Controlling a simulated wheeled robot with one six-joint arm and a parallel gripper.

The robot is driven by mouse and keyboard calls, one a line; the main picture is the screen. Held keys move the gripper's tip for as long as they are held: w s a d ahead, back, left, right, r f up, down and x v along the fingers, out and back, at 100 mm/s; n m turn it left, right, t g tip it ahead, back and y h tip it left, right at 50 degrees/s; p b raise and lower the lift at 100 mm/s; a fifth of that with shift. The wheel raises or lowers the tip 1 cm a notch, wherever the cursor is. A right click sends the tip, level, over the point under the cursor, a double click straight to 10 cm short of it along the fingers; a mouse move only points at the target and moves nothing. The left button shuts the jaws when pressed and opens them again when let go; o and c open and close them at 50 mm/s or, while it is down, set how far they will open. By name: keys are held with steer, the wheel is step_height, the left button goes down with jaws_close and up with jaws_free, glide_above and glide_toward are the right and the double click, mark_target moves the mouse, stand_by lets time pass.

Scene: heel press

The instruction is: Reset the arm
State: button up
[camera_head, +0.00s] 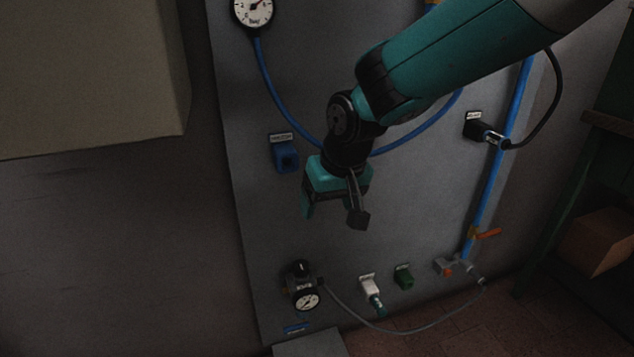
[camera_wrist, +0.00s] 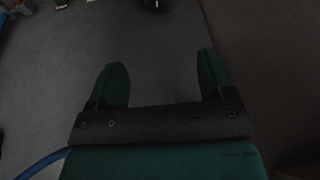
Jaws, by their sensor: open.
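My gripper (camera_head: 334,212) hangs from my teal arm in front of the grey panel (camera_head: 320,258) in the head view. Its jaws point down and are apart, with nothing between them. In the wrist view my gripper (camera_wrist: 164,80) shows two dark green fingers spread wide, with only plain grey surface behind them.
The panel carries a blue block (camera_head: 287,157), a top gauge (camera_head: 253,10), a lower gauge (camera_head: 306,300), a white fitting (camera_head: 370,288), a green block (camera_head: 404,276) and a black socket (camera_head: 480,128). Blue pipe (camera_head: 490,200) and hoses run across it. A cardboard box (camera_head: 600,240) sits right.

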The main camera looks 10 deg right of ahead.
steer(key=s+d+r+n+g+y+p, duration=0.1)
steer(key=s+d+r+n+g, duration=0.2)
steer(key=s, duration=1)
steer(key=s+d+r+n+y, duration=0.1)
steer(key=s+d+r, duration=0.35)
steer(key=s, duration=0.75)
step_height(320, 180, up, 20)
steer(key=p, duration=1.9)
steer(key=shift+a+f+p, duration=0.25)
steer(key=shift+a+p, duration=0.1)
steer(key=shift+p, duration=0.05)
